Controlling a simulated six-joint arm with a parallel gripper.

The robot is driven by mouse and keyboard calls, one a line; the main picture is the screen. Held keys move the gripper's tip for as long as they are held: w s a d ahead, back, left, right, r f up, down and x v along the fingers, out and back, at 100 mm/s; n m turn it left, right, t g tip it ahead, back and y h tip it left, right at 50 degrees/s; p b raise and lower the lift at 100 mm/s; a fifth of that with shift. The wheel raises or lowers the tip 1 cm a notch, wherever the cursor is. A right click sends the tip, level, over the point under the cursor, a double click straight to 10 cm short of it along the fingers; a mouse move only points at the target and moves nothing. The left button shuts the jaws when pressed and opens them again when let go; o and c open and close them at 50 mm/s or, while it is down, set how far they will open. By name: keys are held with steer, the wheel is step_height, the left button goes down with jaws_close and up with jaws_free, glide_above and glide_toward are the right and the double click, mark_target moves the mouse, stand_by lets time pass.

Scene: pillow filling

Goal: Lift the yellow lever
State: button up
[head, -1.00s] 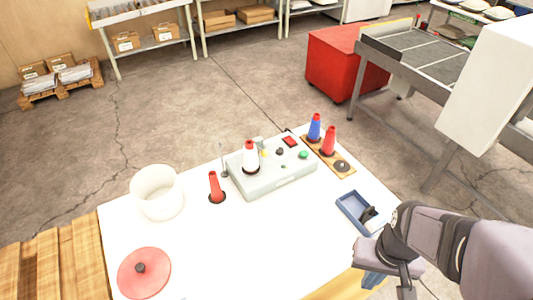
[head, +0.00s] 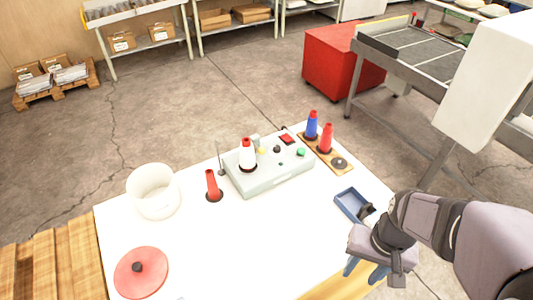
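A small yellow part (head: 262,151), which looks like the yellow lever, shows on top of the pale grey machine (head: 280,180), just right of a white cone with a red tip (head: 247,155). It is tiny here, and its exact shape and position cannot be told. My gripper (head: 364,270) hangs at the lower right, over the table's right front edge, well away from the machine. Its two bluish fingertips point down and show apart, with nothing seen between them.
A blue tray (head: 352,204) with a dark item lies close to my gripper. Blue (head: 312,125) and red (head: 326,139) cones stand on a wooden board behind. A red cone (head: 212,186), white bucket (head: 153,191) and red lid (head: 141,271) are at left. The table's front middle is clear.

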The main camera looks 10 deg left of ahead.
mark_target(256, 147)
steer(key=w+a+f+m+y+b, duration=0.2)
steer(key=w+a+m+y+b, duration=0.1)
steer(key=w+a, duration=0.3)
steer(key=w+a+f+m+y+b, duration=0.2)
steer(key=w+a+m+y+b, duration=0.1)
steer(key=w+a+m+b, duration=0.1)
steer(key=w+a+f+m+y+b, duration=0.2)
steer(key=w+a+m+y+b, duration=0.1)
steer(key=w+a+m, duration=0.3)
steer(key=shift+w+a+f+b, duration=0.2)
steer(key=shift+w+a+b, duration=0.5)
steer(key=shift+w, duration=0.4)
steer(key=w+a+m+y+b, duration=0.1)
steer(key=w, duration=0.1)
steer(key=w+a+m+y+b, duration=0.1)
steer(key=w, duration=0.1)
steer(key=w+a+m+t+y+b, duration=0.1)
steer(key=w+a, duration=0.1)
steer(key=w, duration=0.1)
steer(key=shift+r+m+y, duration=0.25)
steer(key=shift+m+y, duration=0.15)
steer(key=w+a+r+m+t+y+b, duration=0.1)
steer(key=w+r+m+t+y+b, duration=0.2)
steer(key=w, duration=0.5)
steer(key=shift+m+y, duration=0.6)
steer(key=shift+m, duration=0.1)
steer(key=shift+f+p+x, duration=0.2)
steer(key=shift+p+x, duration=0.65)
steer(key=shift+x, duration=3.05)
